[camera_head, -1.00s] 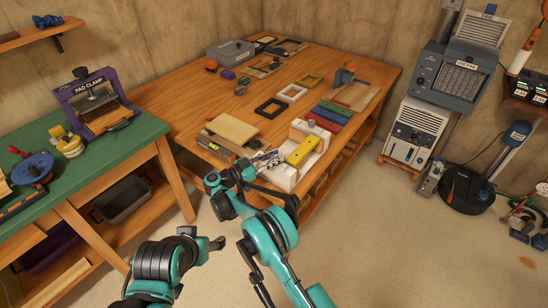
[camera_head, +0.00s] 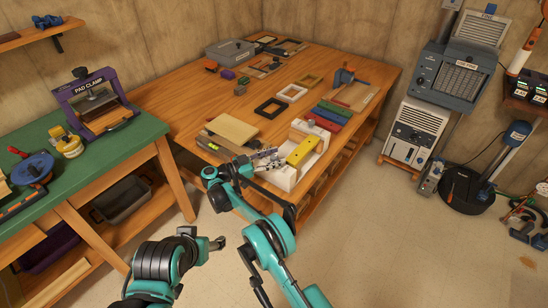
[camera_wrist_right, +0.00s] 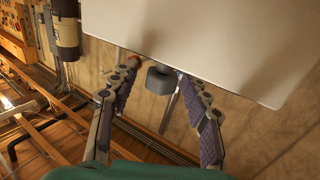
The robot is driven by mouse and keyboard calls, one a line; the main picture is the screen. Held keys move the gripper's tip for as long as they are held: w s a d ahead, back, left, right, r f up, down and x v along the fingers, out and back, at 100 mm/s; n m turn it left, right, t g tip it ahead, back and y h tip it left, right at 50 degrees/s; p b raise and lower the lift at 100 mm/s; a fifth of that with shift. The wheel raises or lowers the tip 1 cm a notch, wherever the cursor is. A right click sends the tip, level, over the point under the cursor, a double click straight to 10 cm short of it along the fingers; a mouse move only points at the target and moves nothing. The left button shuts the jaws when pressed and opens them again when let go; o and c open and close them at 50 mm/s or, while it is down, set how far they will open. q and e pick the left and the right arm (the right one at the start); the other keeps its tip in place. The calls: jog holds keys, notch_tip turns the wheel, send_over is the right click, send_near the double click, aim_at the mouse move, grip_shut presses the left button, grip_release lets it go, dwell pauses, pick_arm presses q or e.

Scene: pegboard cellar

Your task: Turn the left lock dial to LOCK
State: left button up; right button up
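A white block-like fixture (camera_head: 281,179) with a yellow bar (camera_head: 302,151) on it stands at the near corner of the wooden bench. My right gripper (camera_head: 279,158) is at the left side of this fixture in the head view. In the right wrist view its two fingers (camera_wrist_right: 160,74) are spread apart. A small dark grey knob (camera_wrist_right: 158,81) shows between them, just under a large pale panel (camera_wrist_right: 205,40). I see no clear contact between fingers and knob. Its markings cannot be read.
A wooden board (camera_head: 233,128) and a level lie just left of the fixture. Coloured bars (camera_head: 334,114) and small frames (camera_head: 271,107) lie behind it. A green bench (camera_head: 88,180) with a pad clamp (camera_head: 97,99) stands left. The floor at the right front is clear.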

aim_at(274, 156)
jog(key=shift+r, duration=0.1)
notch_tip(274, 156, up, 10)
jog(key=shift+f, duration=0.1)
dwell(0.4)
